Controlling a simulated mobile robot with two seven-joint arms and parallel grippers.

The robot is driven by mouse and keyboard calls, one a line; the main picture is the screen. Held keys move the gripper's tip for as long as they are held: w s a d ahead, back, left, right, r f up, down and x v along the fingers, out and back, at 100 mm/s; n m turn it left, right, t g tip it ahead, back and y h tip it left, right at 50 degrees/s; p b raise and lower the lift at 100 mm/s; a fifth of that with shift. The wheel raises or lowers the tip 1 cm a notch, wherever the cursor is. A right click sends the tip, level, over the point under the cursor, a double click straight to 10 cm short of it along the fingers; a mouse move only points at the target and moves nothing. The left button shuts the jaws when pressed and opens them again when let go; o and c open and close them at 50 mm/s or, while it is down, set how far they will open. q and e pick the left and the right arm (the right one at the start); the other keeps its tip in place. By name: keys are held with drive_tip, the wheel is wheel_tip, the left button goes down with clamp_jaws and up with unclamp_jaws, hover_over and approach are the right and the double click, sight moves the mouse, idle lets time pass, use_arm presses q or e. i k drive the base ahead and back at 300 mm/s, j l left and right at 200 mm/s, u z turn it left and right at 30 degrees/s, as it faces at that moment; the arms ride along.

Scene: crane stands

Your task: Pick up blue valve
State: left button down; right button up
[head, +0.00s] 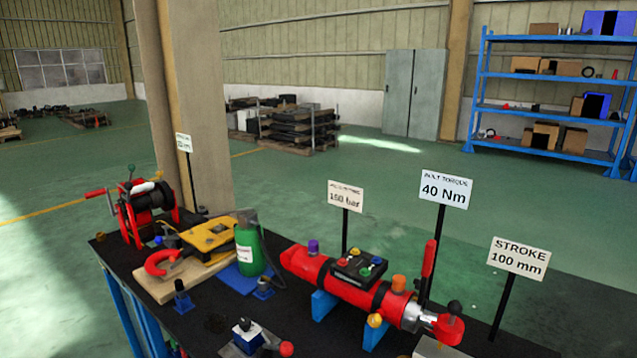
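Several small blue parts show on the black table (300,333), and I cannot tell for certain which is the blue valve. A small upright blue fitting (183,301) stands near the table's left front edge. Another small blue fitting (264,290) is beside the green bottle (249,250). The red cylinder (345,283) carries a black box (360,265) with coloured knobs. Neither of my grippers is in view.
A red winch (147,212) and a wooden board (185,281) with a yellow tool (208,236) and red shackle stand at the left. Sign posts, including the 40 Nm sign (445,189), rise along the back. A pillar (195,110) stands behind the table.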

sight(248, 342)
drive_tip(key=j+z, duration=0.35)
drive_tip(key=k+j+z, duration=0.2)
drive_tip(key=j+z, duration=0.2)
drive_tip(key=k+j+z, duration=0.2)
drive_tip(key=j+z, duration=0.15)
drive_tip(key=j, duration=0.15)
